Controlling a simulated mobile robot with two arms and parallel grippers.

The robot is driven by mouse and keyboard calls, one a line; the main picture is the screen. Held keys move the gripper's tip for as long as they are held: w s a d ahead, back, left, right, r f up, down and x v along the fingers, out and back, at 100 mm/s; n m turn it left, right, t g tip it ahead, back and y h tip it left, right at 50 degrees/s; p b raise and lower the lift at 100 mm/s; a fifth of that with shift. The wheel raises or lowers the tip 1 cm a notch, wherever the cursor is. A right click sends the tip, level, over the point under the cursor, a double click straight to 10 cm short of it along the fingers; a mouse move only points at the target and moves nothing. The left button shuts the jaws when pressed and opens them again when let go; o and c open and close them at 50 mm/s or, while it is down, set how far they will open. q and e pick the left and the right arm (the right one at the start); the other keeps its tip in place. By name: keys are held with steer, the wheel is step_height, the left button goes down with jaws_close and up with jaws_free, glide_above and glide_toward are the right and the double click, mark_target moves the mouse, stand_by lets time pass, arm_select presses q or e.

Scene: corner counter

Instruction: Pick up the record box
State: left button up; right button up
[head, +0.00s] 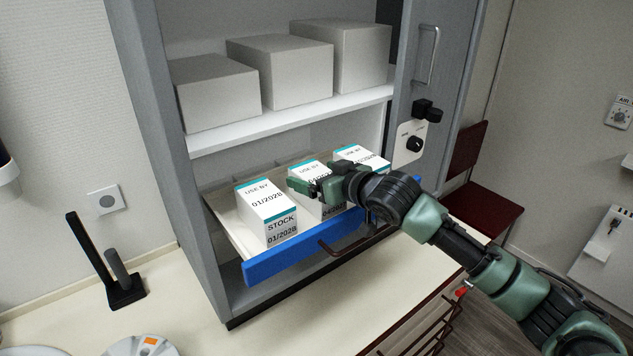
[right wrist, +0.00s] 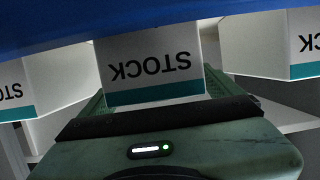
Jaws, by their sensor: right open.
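Three white boxes with teal stripes and printed labels stand in a row on a pulled-out tray (head: 225,222) with a blue front. They are the left box (head: 266,215), the middle box (head: 309,207) and the right box (head: 372,158). I see no label reading "record", so I cannot tell which one is the record box. My right gripper (head: 318,181) is open at the middle box, hiding part of it. In the right wrist view the middle box (right wrist: 152,65), marked STOCK, shows between the two green fingers; contact cannot be told. My left gripper is out of view.
Plain grey boxes (head: 283,73) fill the white shelf (head: 290,117) above the tray. The tray's blue front (head: 305,247) carries a dark handle. A black stand (head: 118,280) is on the counter at the left. A dark red chair (head: 480,195) is at the right.

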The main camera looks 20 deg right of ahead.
steer(key=shift+d, duration=0.1)
steer(key=c, duration=1.7)
